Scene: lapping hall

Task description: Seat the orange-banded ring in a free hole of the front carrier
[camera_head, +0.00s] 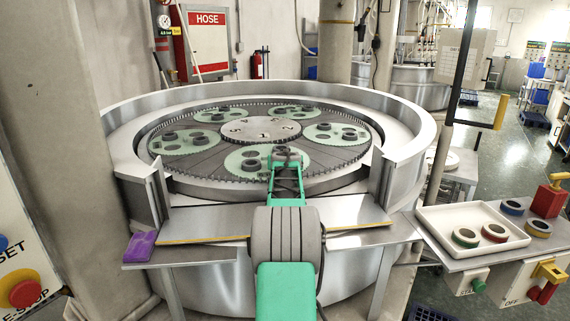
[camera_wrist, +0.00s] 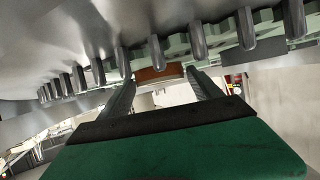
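The front carrier (camera_head: 300,157) is a pale green disc on the near side of the round lapping plate, with dark rings on its left part. My gripper (camera_head: 287,158) is over this carrier and covers part of it. In the wrist view my two fingers (camera_wrist: 158,78) reach forward with an orange-brown band (camera_wrist: 158,73) between their tips, which looks like the orange-banded ring held there. The ring's lower edge and the hole under it are hidden. I cannot tell whether it touches the carrier.
Metal pegs (camera_wrist: 197,42) of the toothed rim run close above my fingers in the wrist view. Other carriers (camera_head: 185,142) hold dark rings. At right, a white tray (camera_head: 440,211) holds green- and red-banded rings; blue (camera_head: 512,207) and yellow (camera_head: 538,228) ones lie outside.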

